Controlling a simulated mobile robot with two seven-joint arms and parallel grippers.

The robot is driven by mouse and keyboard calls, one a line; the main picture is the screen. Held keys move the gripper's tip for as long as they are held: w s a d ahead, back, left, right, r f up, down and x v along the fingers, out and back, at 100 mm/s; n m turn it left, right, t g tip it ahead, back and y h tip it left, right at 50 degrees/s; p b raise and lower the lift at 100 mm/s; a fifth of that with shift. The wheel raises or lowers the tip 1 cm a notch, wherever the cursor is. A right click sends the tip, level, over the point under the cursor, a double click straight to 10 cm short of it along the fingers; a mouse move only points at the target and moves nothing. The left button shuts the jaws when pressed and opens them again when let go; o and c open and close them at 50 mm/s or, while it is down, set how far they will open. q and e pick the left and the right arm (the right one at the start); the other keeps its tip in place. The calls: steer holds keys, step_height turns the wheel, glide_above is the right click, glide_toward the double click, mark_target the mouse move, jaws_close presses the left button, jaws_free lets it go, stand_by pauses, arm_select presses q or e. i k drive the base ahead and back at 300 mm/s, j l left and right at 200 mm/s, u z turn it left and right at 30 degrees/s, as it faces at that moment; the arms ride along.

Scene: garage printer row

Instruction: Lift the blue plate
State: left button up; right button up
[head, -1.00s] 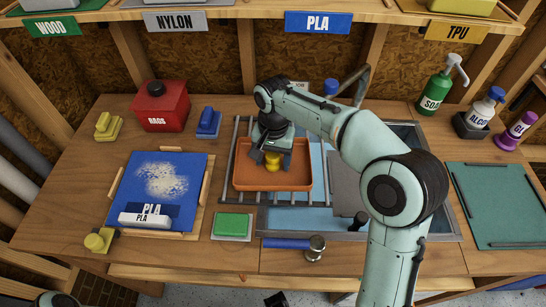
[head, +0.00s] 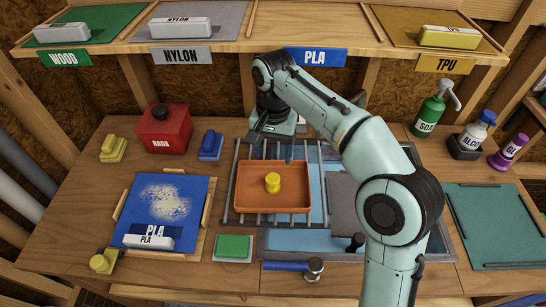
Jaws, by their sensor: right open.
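The blue plate (head: 190,200) lies flat on the wooden bench at the left, between light wooden strips. A pale patch of crumbs is spread over its middle. A white block (head: 148,243) marked PLA rests on its front part. My right gripper (head: 272,133) is open, behind and above the orange tray (head: 254,209), to the right of the plate and apart from it. A yellow round piece (head: 272,182) stands in the tray, clear of the gripper. My left gripper does not show.
A red box (head: 163,130), a blue brush-like tool (head: 211,147) and a yellow one (head: 113,149) stand behind the plate. A green pad (head: 234,247) and a hammer (head: 312,268) lie in front. A shelf (head: 270,25) with labelled bays crosses the back.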

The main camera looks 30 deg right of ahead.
mark_target(160, 213)
steer(key=k, duration=1.5)
